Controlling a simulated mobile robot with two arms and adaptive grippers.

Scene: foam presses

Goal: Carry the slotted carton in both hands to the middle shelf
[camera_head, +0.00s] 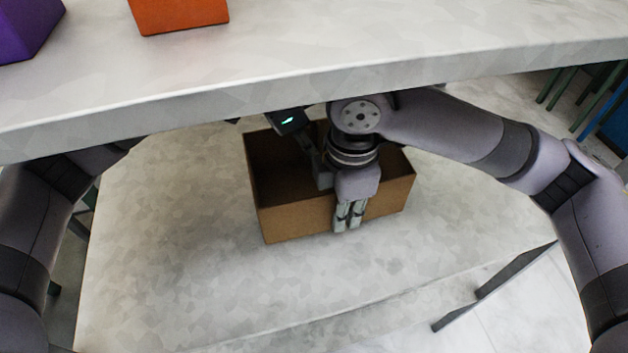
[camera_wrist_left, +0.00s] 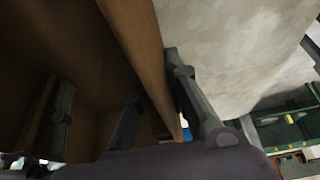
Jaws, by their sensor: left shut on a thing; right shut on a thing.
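The brown open-topped carton (camera_head: 290,224) is upright over a pale mottled surface, below a higher pale slab. I cannot tell whether it touches that surface. My right gripper (camera_head: 347,216) is shut on its near wall, with fingers showing outside. My left gripper is hidden in the head view behind the slab. In the left wrist view my left gripper (camera_wrist_left: 160,105) is shut on a carton wall (camera_wrist_left: 138,35), one finger inside and one outside. The carton's slots are not clear, and its far side is partly hidden.
The higher slab (camera_head: 320,75) overhangs the carton's far side and my arms. An orange box (camera_head: 180,14) and a purple box (camera_head: 25,28) stand on it. The pale surface (camera_head: 170,240) is bare left of the carton and in front of it.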

